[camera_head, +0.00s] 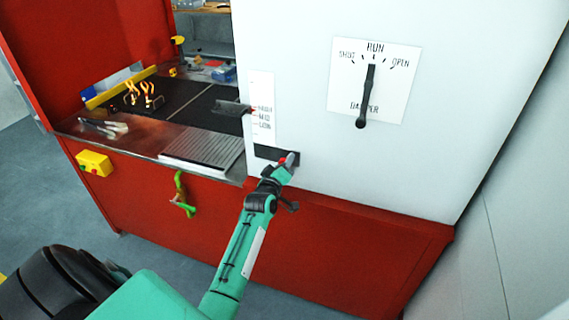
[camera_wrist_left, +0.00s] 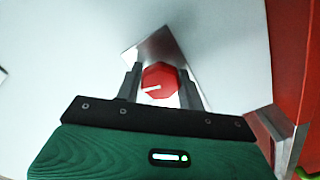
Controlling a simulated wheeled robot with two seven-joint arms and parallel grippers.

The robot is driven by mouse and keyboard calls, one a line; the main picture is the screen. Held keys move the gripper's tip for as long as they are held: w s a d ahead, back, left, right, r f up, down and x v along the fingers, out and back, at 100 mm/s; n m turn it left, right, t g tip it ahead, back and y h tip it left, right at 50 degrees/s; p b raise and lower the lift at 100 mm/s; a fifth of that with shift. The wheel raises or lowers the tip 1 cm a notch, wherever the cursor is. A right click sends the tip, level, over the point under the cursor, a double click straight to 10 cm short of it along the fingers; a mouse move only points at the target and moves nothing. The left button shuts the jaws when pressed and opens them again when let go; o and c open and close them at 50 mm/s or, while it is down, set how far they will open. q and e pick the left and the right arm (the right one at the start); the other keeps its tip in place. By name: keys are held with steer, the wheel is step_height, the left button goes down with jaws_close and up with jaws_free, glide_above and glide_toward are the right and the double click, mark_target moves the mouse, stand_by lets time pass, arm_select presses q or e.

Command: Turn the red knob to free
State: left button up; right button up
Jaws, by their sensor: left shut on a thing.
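The red knob (camera_wrist_left: 158,81) is a faceted red disc with a white pointer line, mounted on a dark plate (camera_wrist_left: 183,52) on the white panel. In the left wrist view my left gripper (camera_wrist_left: 160,84) has one finger on each side of the knob and is shut on it. The pointer line points toward the left in that view. In the head view the knob (camera_head: 282,161) shows as a small red spot beside my left gripper (camera_head: 284,165), which hides most of it. Any labels around the knob cannot be read. My right gripper is not in view.
A black damper lever (camera_head: 368,95) on a white plate marked SHUT, RUN and OPEN is up and right of the knob. A slotted scale with a dark handle (camera_head: 232,108) is to the left. A yellow button box (camera_head: 94,163) and green handle (camera_head: 181,194) are on the red front.

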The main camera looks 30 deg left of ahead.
arm_select(q)
steer(key=shift+n, duration=1.5)
steer(key=o, duration=1)
steer(key=shift+f, duration=0.1)
steer(key=shift+s, duration=0.1)
steer(key=b+v, duration=0.3)
steer(key=v, duration=1)
steer(key=shift+s+d+b, duration=0.15)
steer(key=shift+s+b, duration=0.15)
steer(key=shift+b, duration=0.1)
